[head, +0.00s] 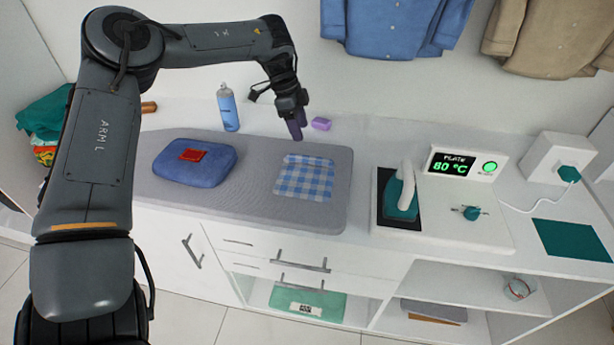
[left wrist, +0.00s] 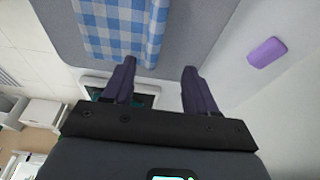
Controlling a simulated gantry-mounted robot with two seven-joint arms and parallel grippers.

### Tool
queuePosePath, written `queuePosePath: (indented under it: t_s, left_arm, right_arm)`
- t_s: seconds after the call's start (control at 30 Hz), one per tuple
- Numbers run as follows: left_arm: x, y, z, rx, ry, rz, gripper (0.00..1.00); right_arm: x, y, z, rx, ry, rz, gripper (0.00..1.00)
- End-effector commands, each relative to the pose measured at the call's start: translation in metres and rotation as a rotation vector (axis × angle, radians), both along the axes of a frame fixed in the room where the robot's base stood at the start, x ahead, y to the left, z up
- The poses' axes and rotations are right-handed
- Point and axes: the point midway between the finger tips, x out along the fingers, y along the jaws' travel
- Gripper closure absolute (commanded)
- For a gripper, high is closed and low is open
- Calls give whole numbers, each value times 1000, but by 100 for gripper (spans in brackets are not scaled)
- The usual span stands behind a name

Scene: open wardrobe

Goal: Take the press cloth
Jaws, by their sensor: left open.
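The press cloth appears to be the blue-and-white checked cloth (head: 304,178), lying flat on the right part of the grey ironing pad (head: 255,205). My left gripper (head: 298,132) is above the back edge of the pad, behind the cloth and apart from it. In the left wrist view the fingers of my left gripper (left wrist: 159,68) are spread with nothing between them. The checked cloth (left wrist: 122,25) shows beyond the fingertips there, partly cut off by the top edge. My right gripper is not in view.
A purple block (head: 321,123) lies just right of my left gripper, and a blue spray can (head: 228,107) stands to its left. A folded blue garment (head: 195,171) with a red item lies on the pad. An iron (head: 402,190) stands on its station at right. Shirts hang behind.

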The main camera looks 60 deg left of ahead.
Motion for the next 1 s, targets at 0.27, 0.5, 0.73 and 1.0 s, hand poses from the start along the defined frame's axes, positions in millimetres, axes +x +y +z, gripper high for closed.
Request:
queuePosePath:
  t_s: [0.27,0.5,0.73,1.0]
  left_arm:
    - [7,-7,-36,-2,1,-1,43]
    - [8,-11,-49,-2,1,0,43]
    - [12,-22,-76,-2,1,0,43]
    - [15,-25,-88,-1,-1,1,43]
  right_arm:
    - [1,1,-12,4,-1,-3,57]
    - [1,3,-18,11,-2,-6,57]
    - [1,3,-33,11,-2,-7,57]
    - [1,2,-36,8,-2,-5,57]
